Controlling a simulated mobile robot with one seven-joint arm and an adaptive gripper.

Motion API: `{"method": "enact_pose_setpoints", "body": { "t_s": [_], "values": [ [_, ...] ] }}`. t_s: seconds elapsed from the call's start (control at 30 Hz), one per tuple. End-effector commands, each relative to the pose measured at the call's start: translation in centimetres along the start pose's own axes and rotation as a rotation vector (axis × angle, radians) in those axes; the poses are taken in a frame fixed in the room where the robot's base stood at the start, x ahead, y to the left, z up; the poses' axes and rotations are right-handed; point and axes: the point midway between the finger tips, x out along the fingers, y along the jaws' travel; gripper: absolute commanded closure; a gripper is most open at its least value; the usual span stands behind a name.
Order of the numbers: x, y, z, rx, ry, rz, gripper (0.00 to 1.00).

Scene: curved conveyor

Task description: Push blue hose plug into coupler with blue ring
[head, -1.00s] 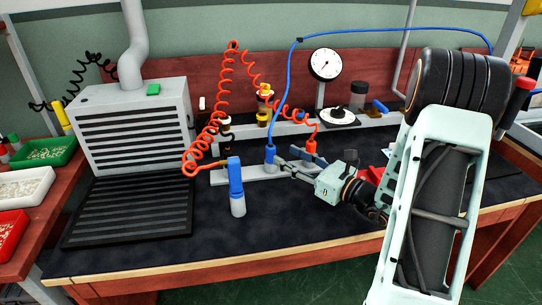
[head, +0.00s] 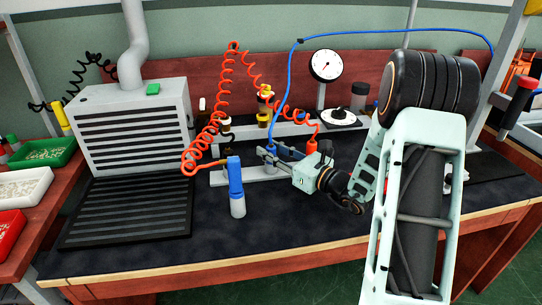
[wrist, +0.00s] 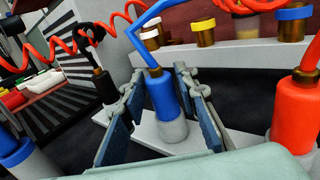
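The blue hose plug (wrist: 163,95) stands upright in a grey holder (wrist: 172,132), with the blue hose leaving its top. My gripper (wrist: 160,82) has its two fingers apart, one on each side of the plug, with gaps visible beside it. In the head view my gripper (head: 268,155) is at the holder base and partly hides the plug. The coupler with the blue ring (wrist: 294,14) is at the upper right in the wrist view, brass below the ring, on the grey rail behind the plug. It looks empty.
A red plug (wrist: 297,105) stands close on the right. Couplers with yellow (wrist: 252,5) and white (wrist: 205,26) rings share the rail. A red coiled hose (head: 213,125) hangs at left. A blue-and-grey air tool (head: 236,190) stands in front. The table front is clear.

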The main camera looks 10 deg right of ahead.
Motion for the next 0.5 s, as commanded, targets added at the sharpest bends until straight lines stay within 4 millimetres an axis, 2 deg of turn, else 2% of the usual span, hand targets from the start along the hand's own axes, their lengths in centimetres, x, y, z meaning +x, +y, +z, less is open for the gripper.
{"method": "enact_pose_setpoints", "body": {
  "t_s": [0.03,0.2,0.23,0.5],
  "values": [
    [-0.01,0.0,0.0,0.0,0.0,0.0,0.8],
    [-0.03,-0.01,-0.01,0.0,0.0,0.0,0.99],
    [-0.03,-0.01,-0.01,0.0,0.0,0.0,1.0],
    [-0.02,-0.01,0.08,-0.001,-0.001,0.0,1.0]
  ]
}}
